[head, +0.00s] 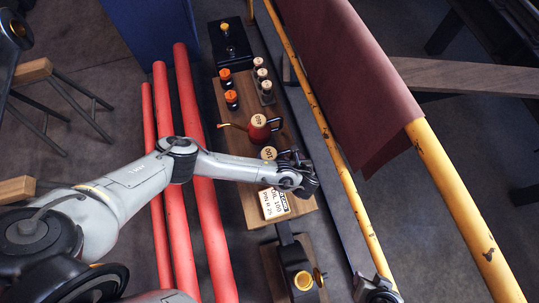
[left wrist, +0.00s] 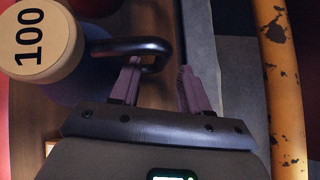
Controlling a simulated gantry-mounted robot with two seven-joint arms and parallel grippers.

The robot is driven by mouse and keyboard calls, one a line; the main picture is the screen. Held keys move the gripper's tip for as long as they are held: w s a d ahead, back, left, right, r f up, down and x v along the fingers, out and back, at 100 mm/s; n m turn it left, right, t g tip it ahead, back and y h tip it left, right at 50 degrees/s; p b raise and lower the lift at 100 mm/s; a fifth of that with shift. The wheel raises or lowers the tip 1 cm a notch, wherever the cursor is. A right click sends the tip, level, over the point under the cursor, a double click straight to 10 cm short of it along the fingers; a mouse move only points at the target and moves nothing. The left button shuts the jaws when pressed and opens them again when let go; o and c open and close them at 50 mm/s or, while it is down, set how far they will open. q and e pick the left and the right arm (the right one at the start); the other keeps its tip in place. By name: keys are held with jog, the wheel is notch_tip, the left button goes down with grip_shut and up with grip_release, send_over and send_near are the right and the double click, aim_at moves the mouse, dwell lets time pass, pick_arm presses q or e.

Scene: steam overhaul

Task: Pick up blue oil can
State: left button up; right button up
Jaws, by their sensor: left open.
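The blue oil can stands upright on a wooden board; its tan cap marked 100 (head: 268,153) shows in the head view, its body mostly hidden by my left arm. In the left wrist view the cap (left wrist: 40,40) and part of the blue body (left wrist: 82,82) fill the upper left, with a dark loop handle (left wrist: 125,46) reaching right. My left gripper (head: 308,182) is at the can's right side, jaws open. Part of my right arm may show at the bottom edge (head: 377,290).
A red oil can (head: 258,122) stands just behind the blue one. A white label card (head: 272,205) lies in front. Red pipes (head: 190,120) run left of the board; a yellow rail (head: 345,190) runs right. Small orange-capped bottles (head: 231,97) stand farther back.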

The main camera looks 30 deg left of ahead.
aim_at(293, 156)
pick_arm(q)
jog(key=b+x, duration=0.2)
jog(key=x, duration=0.2)
jog(key=shift+a, duration=0.1)
jog(key=shift+r, duration=0.1)
jog(key=shift+c, duration=0.4)
grip_shut()
